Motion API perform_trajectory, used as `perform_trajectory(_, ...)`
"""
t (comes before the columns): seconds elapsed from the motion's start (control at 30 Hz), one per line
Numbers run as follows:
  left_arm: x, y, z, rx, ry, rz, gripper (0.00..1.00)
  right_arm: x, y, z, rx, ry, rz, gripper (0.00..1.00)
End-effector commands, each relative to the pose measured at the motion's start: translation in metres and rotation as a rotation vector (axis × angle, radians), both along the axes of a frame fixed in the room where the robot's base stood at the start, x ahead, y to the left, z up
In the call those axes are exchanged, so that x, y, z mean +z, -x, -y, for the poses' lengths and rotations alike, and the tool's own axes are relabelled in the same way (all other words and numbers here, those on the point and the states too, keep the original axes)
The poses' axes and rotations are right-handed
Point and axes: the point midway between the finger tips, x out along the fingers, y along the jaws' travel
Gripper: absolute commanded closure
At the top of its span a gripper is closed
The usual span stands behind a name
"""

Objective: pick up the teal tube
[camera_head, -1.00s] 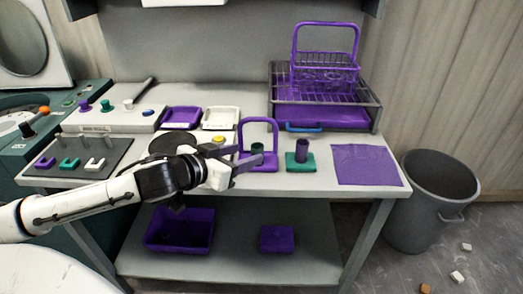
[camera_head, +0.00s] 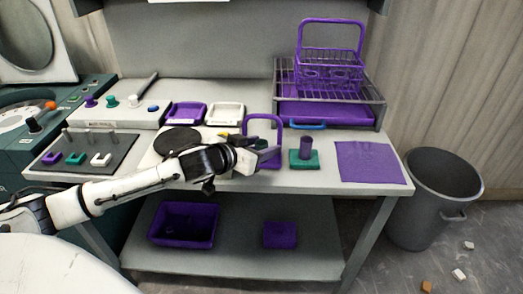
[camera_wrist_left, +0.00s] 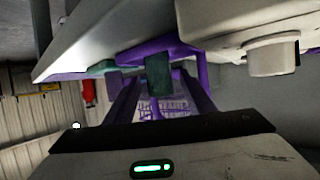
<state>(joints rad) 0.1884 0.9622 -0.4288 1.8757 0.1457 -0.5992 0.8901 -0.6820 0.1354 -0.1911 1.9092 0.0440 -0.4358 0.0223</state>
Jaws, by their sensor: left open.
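The teal tube (camera_head: 262,143) stands upright in a purple holder with an arched handle (camera_head: 263,118) near the table's front edge. My left gripper (camera_head: 268,157) is at the front of this holder and partly covers it and the tube. In the left wrist view, the teal tube (camera_wrist_left: 158,76) shows between my two open fingers (camera_wrist_left: 160,92), with purple parts of the holder (camera_wrist_left: 202,75) around it. I cannot tell whether the fingers touch the tube. My right gripper is not in view.
A purple tube (camera_head: 305,147) stands in a teal base (camera_head: 304,161) just right of the holder. A purple mat (camera_head: 370,163) lies farther right. A wire rack with a purple tray (camera_head: 328,112) stands behind. A dark round plate (camera_head: 178,140) lies left, behind my arm.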

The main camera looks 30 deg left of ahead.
Motion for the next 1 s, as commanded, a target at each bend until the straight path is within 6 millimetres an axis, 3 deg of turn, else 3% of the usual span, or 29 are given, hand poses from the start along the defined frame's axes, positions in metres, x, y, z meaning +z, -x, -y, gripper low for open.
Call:
perform_trajectory(0.13, 0.000, 0.000, 0.000, 0.000, 0.000, 0.000, 0.50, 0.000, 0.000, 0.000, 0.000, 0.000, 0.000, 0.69)
perform_trajectory(0.4, 0.000, 0.000, 0.000, 0.000, -0.001, 0.000, 0.96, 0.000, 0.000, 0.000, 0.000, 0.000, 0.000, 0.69)
perform_trajectory(0.77, 0.005, 0.000, -0.001, 0.000, -0.002, 0.003, 0.96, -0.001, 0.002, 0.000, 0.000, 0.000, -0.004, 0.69)
perform_trajectory(1.0, 0.030, 0.000, -0.001, 0.001, -0.001, 0.005, 0.96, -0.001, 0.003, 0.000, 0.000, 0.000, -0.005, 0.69)
